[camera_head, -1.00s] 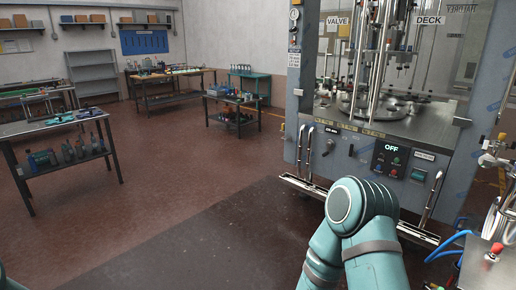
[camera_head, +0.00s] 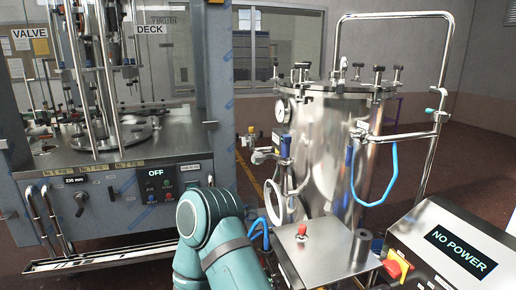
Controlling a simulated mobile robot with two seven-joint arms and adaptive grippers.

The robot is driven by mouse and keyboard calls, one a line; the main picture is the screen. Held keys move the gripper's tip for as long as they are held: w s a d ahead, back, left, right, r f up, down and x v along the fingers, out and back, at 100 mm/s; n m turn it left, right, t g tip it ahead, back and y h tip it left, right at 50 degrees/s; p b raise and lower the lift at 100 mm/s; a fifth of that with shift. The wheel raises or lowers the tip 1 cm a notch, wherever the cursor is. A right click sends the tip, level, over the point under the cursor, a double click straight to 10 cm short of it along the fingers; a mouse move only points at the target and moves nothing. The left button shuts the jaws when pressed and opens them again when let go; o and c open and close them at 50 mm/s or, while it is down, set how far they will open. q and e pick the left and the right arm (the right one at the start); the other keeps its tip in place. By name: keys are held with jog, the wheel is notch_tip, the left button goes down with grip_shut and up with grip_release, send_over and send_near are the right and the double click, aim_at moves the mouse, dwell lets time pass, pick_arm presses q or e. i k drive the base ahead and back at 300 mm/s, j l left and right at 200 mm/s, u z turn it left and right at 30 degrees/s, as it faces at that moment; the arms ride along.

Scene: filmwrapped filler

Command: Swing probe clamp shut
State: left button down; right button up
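A shiny steel vessel (camera_head: 330,150) stands right of centre, with several black-knobbed clamps around its lid. A small fitting with a blue-and-dark body (camera_head: 284,146) is on its left side, beside a round gauge (camera_head: 283,110). A pale open ring (camera_head: 274,203) shows below that fitting, in front of the vessel's lower left. I cannot tell which part is the probe clamp, or whether it is open or shut. A teal link of my own arm rises at the bottom centre, left of the vessel. Neither of my grippers is in view.
A filling machine (camera_head: 118,180) with a panel reading OFF stands left. A steel box with a red button (camera_head: 302,229) stands before the vessel. A console (camera_head: 458,250) reading NO POWER, with a red-and-yellow switch (camera_head: 397,265), is at lower right. A tall tube handle (camera_head: 437,130) rises behind.

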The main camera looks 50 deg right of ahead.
aim_at(258, 158)
jog(key=i+j+z, duration=0.1)
jog(key=i+z, duration=0.3)
jog(key=i, duration=1)
jog(key=i+l+u, duration=0.1)
jog(key=i+u, duration=0.15)
jog(key=i, duration=0.3)
jog(key=i+l+u, duration=0.15)
jog(key=i+u, duration=0.15)
jog(key=i, duration=0.2)
jog(key=u, duration=6.4)
